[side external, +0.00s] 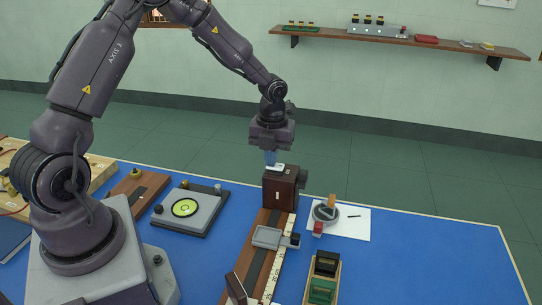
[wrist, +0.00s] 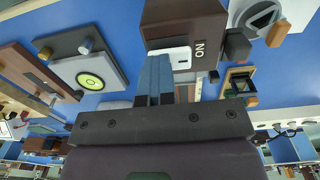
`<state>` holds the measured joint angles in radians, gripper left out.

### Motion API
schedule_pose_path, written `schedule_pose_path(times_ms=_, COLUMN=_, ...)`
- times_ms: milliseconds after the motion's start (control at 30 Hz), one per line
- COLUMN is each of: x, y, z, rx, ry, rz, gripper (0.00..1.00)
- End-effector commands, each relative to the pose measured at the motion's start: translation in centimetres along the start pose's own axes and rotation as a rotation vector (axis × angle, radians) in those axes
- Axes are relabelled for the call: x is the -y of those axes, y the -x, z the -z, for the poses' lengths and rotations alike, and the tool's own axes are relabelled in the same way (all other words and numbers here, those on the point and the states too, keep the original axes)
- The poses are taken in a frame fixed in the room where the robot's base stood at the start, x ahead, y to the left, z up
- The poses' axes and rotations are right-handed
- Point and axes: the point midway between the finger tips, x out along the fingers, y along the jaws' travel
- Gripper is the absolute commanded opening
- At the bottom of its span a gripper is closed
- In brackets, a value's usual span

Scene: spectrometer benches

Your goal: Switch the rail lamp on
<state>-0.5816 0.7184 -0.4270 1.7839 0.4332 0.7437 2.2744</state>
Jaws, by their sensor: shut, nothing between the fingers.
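The rail lamp is a dark brown box (side external: 280,190) at the far end of a wooden rail (side external: 272,222). It also fills the top middle of the wrist view (wrist: 190,20). A white switch (side external: 277,167) sits on its top; in the wrist view the switch (wrist: 182,54) lies beside the letters "ON". My gripper (side external: 270,163) points straight down over the box top, its blue fingers shut and empty. In the wrist view the fingertips (wrist: 160,58) overlap the left part of the switch and hide it. I cannot tell whether they touch it.
A sliding holder (side external: 267,237) sits on the rail nearer the camera. A grey plate with a green-yellow disc (side external: 186,208) lies to the left. A round grey item (side external: 325,212) on white paper is at the right. A box of dark blocks (side external: 323,280) stands in front. The blue table is clear at far right.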

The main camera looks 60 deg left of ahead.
Motion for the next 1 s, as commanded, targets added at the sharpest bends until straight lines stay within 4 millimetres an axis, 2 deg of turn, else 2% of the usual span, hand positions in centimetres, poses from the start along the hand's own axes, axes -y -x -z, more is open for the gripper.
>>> schedule_pose_path(times_ms=33, x=0.7, y=-0.2, z=0.1, rx=0.000, ry=-0.003, rz=0.012, gripper=0.00)
schedule_pose_path(times_ms=167, x=1.4, y=0.0, z=0.1, rx=0.001, ry=-0.006, rz=0.014, gripper=0.00)
schedule_pose_path(times_ms=567, x=1.4, y=0.5, z=0.1, rx=0.003, ry=-0.003, rz=0.011, gripper=0.00)
schedule_pose_path(times_ms=767, x=1.8, y=3.4, z=0.0, rx=0.007, ry=-0.002, rz=0.014, gripper=0.00)
schedule_pose_path(times_ms=1000, x=2.5, y=9.0, z=0.0, rx=0.007, ry=-0.003, rz=0.015, gripper=0.00)
